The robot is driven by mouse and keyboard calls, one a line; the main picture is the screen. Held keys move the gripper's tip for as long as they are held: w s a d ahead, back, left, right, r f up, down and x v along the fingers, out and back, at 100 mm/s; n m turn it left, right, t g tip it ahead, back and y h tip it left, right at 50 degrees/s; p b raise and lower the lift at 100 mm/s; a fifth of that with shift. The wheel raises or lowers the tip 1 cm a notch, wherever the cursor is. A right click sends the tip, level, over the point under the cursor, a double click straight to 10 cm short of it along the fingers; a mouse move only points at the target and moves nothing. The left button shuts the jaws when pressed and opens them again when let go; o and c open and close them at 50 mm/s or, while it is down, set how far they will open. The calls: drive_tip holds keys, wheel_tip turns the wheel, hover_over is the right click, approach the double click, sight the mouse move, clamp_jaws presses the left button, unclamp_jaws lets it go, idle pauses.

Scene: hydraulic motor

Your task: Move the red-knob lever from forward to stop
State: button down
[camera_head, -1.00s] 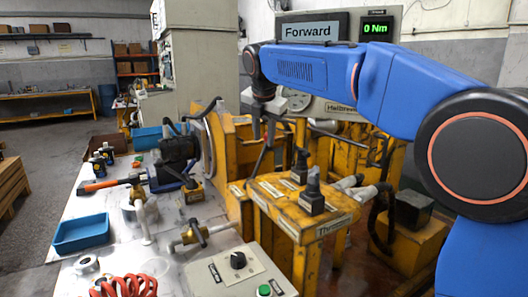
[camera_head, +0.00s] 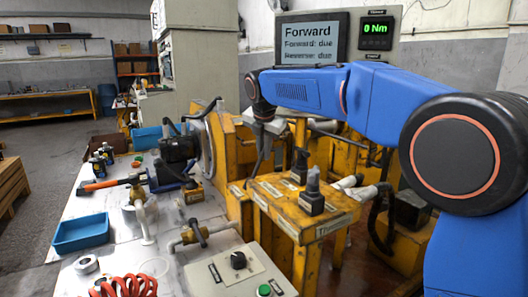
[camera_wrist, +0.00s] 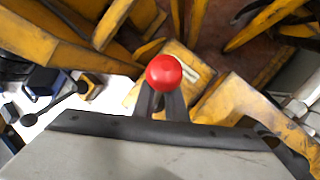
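The red knob (camera_wrist: 164,73) shows in the wrist view, just past the edge of my gripper's body. Two dark grey fingers of my gripper (camera_wrist: 163,97) rise toward it, one to each side below the ball. The ball overlaps their tips, so I cannot tell whether they clamp it. In the head view my gripper (camera_head: 264,128) points down over the yellow machine, above a thin dark rod (camera_head: 259,160). The red knob is not visible there. The display (camera_head: 311,38) reads "Forward", with "Forward: due" and "Reverse: due" below.
A green readout (camera_head: 376,29) shows 0 Nm. A yellow block with dark handles (camera_head: 290,200) stands in front of the gripper. The white bench (camera_head: 120,225) on the left carries a blue tray (camera_head: 81,233), a hammer (camera_head: 105,184), a red coil (camera_head: 124,287) and fittings.

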drive_tip(key=shift+s+a+r+n+t+h, duration=0.2)
drive_tip(key=shift+s+a+t+h, duration=0.1)
drive_tip(key=shift+s+a+h, duration=0.25)
drive_tip(key=shift+s+a+r+n+t+h, duration=0.1)
drive_tip(key=shift+s+a+r+t+h, duration=0.1)
drive_tip(key=shift+a+t+h, duration=0.3)
drive_tip(key=shift+s+a+r+n+t+h, duration=0.15)
drive_tip(key=shift+s+a+t+h, duration=0.25)
drive_tip(key=shift+a, duration=0.2)
drive_tip(key=shift+s+a+r+n+t+h, duration=0.15)
drive_tip(key=shift+s+a+t+h, duration=0.2)
drive_tip(key=shift+a, duration=0.2)
drive_tip(key=shift+f, duration=0.1)
drive_tip(key=c, duration=1.8)
unclamp_jaws()
drive_tip(key=v, duration=1.7)
drive_tip(key=shift+a+r, duration=0.15)
drive_tip(key=shift+r, duration=0.1)
